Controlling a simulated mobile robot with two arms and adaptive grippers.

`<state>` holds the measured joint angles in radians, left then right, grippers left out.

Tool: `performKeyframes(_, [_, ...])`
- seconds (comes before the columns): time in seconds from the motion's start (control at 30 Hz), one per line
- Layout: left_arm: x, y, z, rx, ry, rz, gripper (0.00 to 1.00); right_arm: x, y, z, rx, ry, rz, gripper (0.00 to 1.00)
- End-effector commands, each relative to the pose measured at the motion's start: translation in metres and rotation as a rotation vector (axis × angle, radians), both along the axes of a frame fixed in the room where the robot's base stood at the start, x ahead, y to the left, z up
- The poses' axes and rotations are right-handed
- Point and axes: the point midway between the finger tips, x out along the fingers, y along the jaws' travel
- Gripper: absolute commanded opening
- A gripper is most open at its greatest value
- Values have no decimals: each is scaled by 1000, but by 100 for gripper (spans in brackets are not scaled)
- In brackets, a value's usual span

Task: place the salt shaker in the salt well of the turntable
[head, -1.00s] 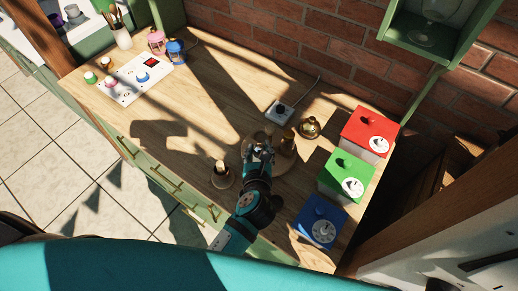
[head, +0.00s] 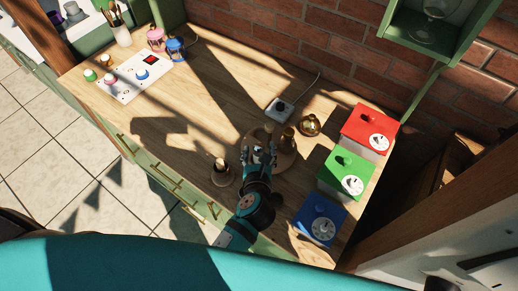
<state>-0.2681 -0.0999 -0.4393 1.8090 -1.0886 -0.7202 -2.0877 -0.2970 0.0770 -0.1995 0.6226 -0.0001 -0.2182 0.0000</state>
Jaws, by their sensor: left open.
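The turntable (head: 292,160) is a round wooden disc near the middle of the counter. A small light-wood piece (head: 268,130), which looks like the salt shaker, stands at its far side. A brass piece (head: 288,138) stands beside it on the right. My left gripper (head: 262,150) is open, with its fingertips over the near part of the disc, just short of the light-wood piece and apparently apart from it. The gripper hides the near left of the disc, and the wells cannot be made out. My right gripper is not in view.
A dark-and-light wooden piece (head: 220,165) stands on a small round base left of my arm. A brass pot (head: 309,124) is behind the turntable. Red (head: 365,128), green (head: 345,170) and blue (head: 318,220) boxes line the right. The counter's middle left is clear.

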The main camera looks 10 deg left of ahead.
Motion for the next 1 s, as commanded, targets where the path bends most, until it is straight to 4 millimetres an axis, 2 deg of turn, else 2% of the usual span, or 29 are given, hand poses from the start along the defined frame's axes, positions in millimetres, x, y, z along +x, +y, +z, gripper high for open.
performKeyframes(0.3, [-61,-12,24,-1,1,-1,55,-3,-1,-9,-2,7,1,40])
performKeyframes(0.5, [-88,-17,37,0,-1,-1,55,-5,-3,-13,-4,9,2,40])
performKeyframes(0.7, [-97,-19,43,0,-2,0,55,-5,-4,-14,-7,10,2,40])
performKeyframes(1.0, [-97,-19,43,0,-2,0,55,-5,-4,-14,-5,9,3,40])
